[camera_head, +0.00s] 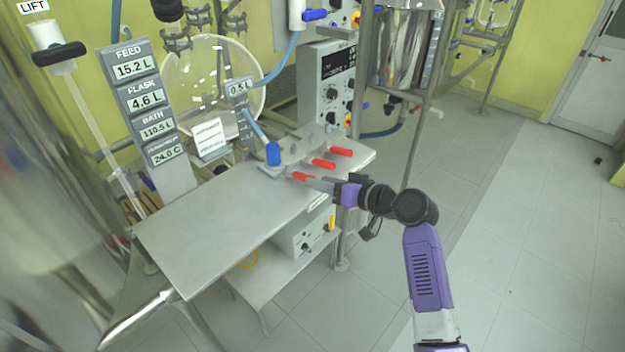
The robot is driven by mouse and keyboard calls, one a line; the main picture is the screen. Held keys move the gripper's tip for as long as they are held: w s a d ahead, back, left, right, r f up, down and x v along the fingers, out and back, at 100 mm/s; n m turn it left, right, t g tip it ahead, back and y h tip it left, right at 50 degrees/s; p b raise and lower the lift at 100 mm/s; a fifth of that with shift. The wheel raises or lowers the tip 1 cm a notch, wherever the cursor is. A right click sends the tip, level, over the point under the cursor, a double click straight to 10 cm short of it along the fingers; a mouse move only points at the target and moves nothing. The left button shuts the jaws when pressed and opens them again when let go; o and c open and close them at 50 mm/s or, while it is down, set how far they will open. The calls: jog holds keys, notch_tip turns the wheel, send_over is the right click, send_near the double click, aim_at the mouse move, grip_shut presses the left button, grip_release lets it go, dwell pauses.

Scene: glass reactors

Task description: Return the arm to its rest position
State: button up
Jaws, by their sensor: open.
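My arm (424,265), purple with black joints, reaches up from the bottom right and bends left toward the bench. My gripper (314,183) is at its end, over the right part of the steel bench top (215,225). It is open, though the fingers show small. Its tips are close to the nearest red handle (300,176) of a row on a grey block; I cannot tell whether they touch. Two more red handles, the middle one (323,163) and the far one (341,152), lie behind it. Nothing shows held in the gripper.
A blue-capped hose end (273,155) stands left of the handles. A display column (145,100) and a round glass vessel (205,75) stand behind the bench. A metal post (415,130) and a steel vessel (398,50) are beyond my arm. The floor at right (540,220) is clear.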

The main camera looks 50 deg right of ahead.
jog(key=shift+s+r, duration=0.15)
jog(key=shift+s, duration=0.2)
dwell(0.3)
jog(key=s+d+r+m+t+h, duration=0.1)
jog(key=s+d+r+m+h, duration=0.25)
jog(key=h, duration=0.25)
jog(key=s+a+n+y+p, duration=0.3)
jog(key=s+a+n+y, duration=0.2)
jog(key=s+a, duration=2.4)
jog(key=s+n, duration=0.2)
jog(key=n, duration=0.1)
jog(key=shift+s+g, duration=0.4)
